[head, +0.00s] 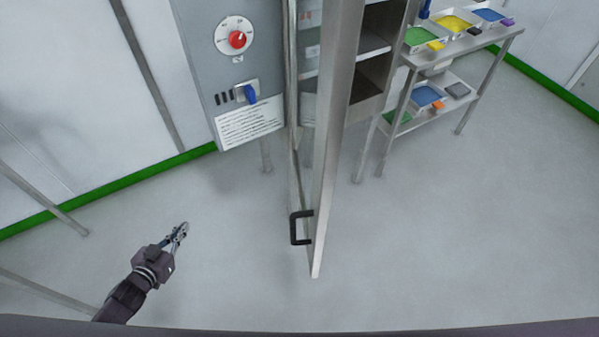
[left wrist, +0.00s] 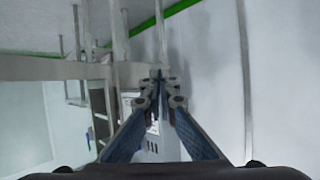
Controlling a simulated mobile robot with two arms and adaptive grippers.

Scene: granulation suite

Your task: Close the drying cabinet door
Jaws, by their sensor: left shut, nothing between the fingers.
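The drying cabinet door (head: 337,120) stands wide open in the head view, its narrow edge toward me. A black handle (head: 299,228) sits low on the door's left face. Behind the door the cabinet's inner shelves (head: 373,45) show on the right. My left gripper (head: 181,230) is shut and empty, left of the handle and clearly apart from it. In the left wrist view its fingers (left wrist: 158,85) meet at the tips with nothing between them. My right gripper is in neither view.
A grey control panel (head: 203,60) with a red knob (head: 237,40) and a blue switch (head: 251,94) is left of the door. A steel rack (head: 455,48) with coloured trays stands at the right. The floor (head: 440,230) right of the door is clear.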

